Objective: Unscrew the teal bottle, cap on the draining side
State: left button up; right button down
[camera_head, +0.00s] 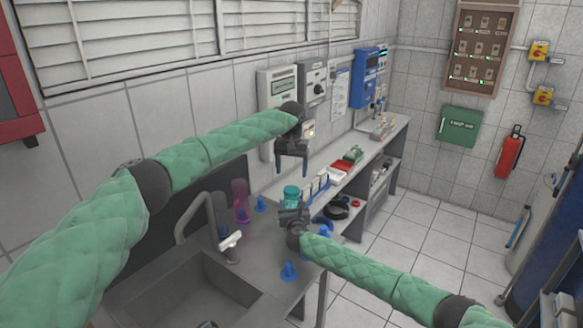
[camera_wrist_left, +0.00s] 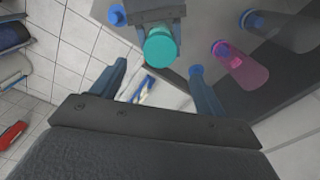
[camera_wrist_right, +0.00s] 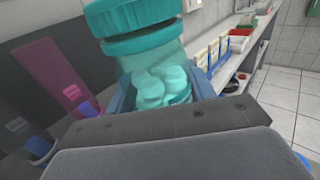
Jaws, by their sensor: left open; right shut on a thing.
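My left gripper (camera_head: 292,165) is open and empty, pointing down above the bottle. In the left wrist view the teal cap (camera_wrist_left: 160,47) shows from above, beyond and between the open fingers (camera_wrist_left: 165,85). The sink and metal draining side (camera_head: 262,268) lie to the left and front.
A pink bottle (camera_head: 240,199) and a darker bottle (camera_head: 220,213) stand near the tap (camera_head: 190,220). Several blue pieces stand around, one on the draining side (camera_head: 288,271). A row of upright packets (camera_head: 318,184) and a red tray (camera_head: 346,163) lie along the shelf behind.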

aim_at(291, 189)
pick_arm(q)
notch_tip(291, 189, down, 7)
jog(key=shift+f, duration=0.2)
dwell(0.3)
jog(key=shift+c, duration=0.4)
